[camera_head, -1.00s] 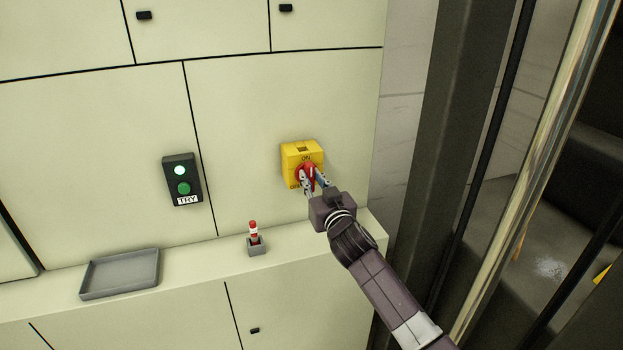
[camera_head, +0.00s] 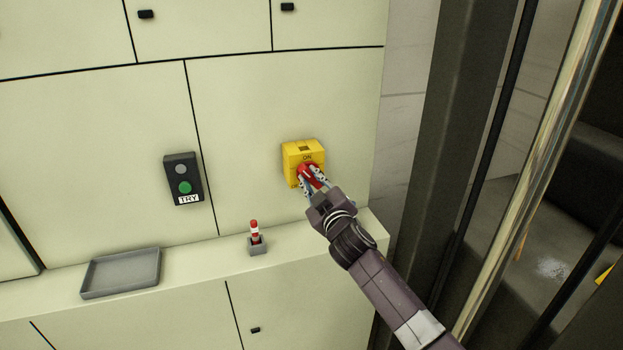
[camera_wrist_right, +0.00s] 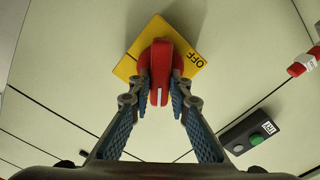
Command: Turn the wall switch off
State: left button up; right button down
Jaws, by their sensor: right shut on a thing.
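The wall switch is a yellow box (camera_head: 290,150) with a red rotary knob (camera_head: 304,170), mounted on the pale wall panel. The word ON shows on its upper part in the head view. In the right wrist view the knob (camera_wrist_right: 160,62) has a raised red grip with a white line, and OFF is printed on the yellow plate (camera_wrist_right: 190,68) to its right. My right gripper (camera_head: 313,181) is at the knob; in the right wrist view its two fingers (camera_wrist_right: 160,98) are shut on the red grip from both sides. My left gripper is not in view.
A black box (camera_head: 171,170) with a grey lamp, a green button and a TRY label is on the wall to the left. On the ledge below are a grey tray (camera_head: 88,291) and a red-and-white striped piece (camera_head: 254,230) in a small holder. A dark post (camera_head: 450,120) stands at right.

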jog(key=n, duration=0.5)
jog(key=shift+a+f+n, duration=0.1)
jog(key=shift+f+n, duration=0.1)
jog(key=shift+n, duration=0.1)
jog(key=shift+f+n, duration=0.15)
jog(key=shift+n, duration=2.15)
jog(key=shift+p, duration=0.3)
jog(key=c, duration=1.8)
grip_release()
jog(key=shift+s, duration=0.1)
jog(key=v, duration=1.2)
